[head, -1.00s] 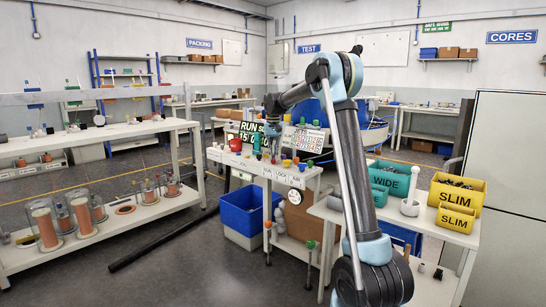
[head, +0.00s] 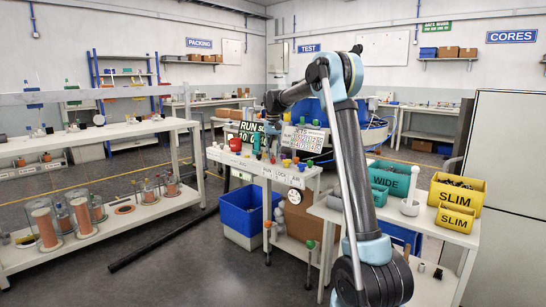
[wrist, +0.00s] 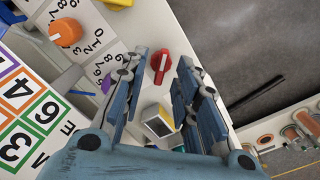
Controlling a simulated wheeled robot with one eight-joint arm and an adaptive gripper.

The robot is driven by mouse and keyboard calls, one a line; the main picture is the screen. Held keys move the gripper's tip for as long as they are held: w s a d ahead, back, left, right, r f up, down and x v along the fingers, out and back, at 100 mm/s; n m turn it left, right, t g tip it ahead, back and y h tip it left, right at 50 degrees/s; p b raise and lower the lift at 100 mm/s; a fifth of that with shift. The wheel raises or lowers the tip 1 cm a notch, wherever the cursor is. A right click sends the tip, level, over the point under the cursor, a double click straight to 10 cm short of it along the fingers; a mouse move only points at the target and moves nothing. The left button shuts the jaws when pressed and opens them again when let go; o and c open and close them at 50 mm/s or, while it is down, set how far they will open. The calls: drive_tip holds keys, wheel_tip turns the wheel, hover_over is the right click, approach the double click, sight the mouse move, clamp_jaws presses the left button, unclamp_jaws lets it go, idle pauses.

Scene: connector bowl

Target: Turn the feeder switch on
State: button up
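My gripper (wrist: 153,90) is open in the wrist view, its two blue-grey fingers apart. A small box (wrist: 158,122) with a dark and yellow face lies nearer the palm, partly covered by the gripper. Which control is the feeder switch cannot be read. In the head view my gripper (head: 272,148) hangs over the white bench, too small to show its fingers.
An orange dial (wrist: 65,32) with printed numbers and a yellow knob are on the panel's left. A coloured number board (wrist: 28,118) stands at lower left.

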sight(273, 156)
wheel_tip(273, 156, up, 11)
idle(0.4)
drive_tip(key=shift+w, duration=0.1)
drive_tip(key=shift+d, duration=0.1)
drive_tip(key=s+d+f, duration=0.1)
drive_tip(key=s+d, duration=0.5)
drive_tip(key=s, duration=0.3)
drive_tip(key=s+d+f+t, duration=0.1)
drive_tip(key=s+d, duration=0.6)
drive_tip(key=s, duration=0.2)
drive_tip(key=s+d+f, duration=0.2)
drive_tip(key=s+d, duration=0.4)
drive_tip(key=s, duration=0.4)
drive_tip(key=s+d+f, duration=0.3)
drive_tip(key=s+f, duration=0.8)
drive_tip(key=s, duration=0.1)
drive_tip(key=s+d+f+m+t, duration=0.1)
drive_tip(key=s+d+f, duration=0.3)
drive_tip(key=s+f, duration=0.8)
drive_tip(key=shift+s+d, duration=0.2)
drive_tip(key=shift+s, duration=0.4)
